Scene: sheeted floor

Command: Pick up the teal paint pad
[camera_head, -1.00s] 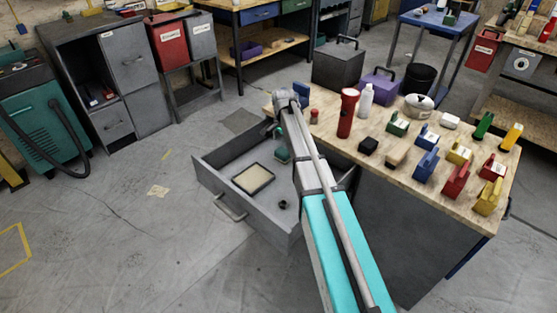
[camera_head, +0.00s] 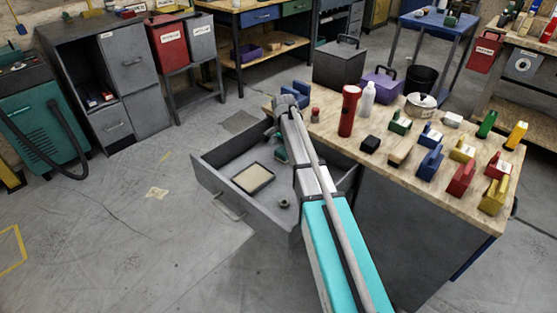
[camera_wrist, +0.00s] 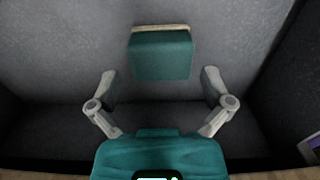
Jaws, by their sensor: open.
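The teal paint pad (camera_wrist: 160,55) lies in the grey open drawer; in the wrist view it is a teal block with a pale strip along its far edge. In the head view a small teal part (camera_head: 280,153) shows beside my arm in the drawer, but I cannot tell whether it is the pad or my gripper. My gripper (camera_wrist: 160,86) is open in the wrist view. Its two fingers are spread to the left and right, and the pad lies between and just beyond them, not visibly touched. My arm hides part of the drawer in the head view.
The drawer (camera_head: 217,196) has raised walls around the pad. It also holds a cream, dark-edged flat pad (camera_head: 253,178) and a small dark ring (camera_head: 283,203). The wooden worktop (camera_head: 400,186) beside it carries a red flashlight (camera_head: 348,110), a white bottle (camera_head: 367,99) and several coloured blocks.

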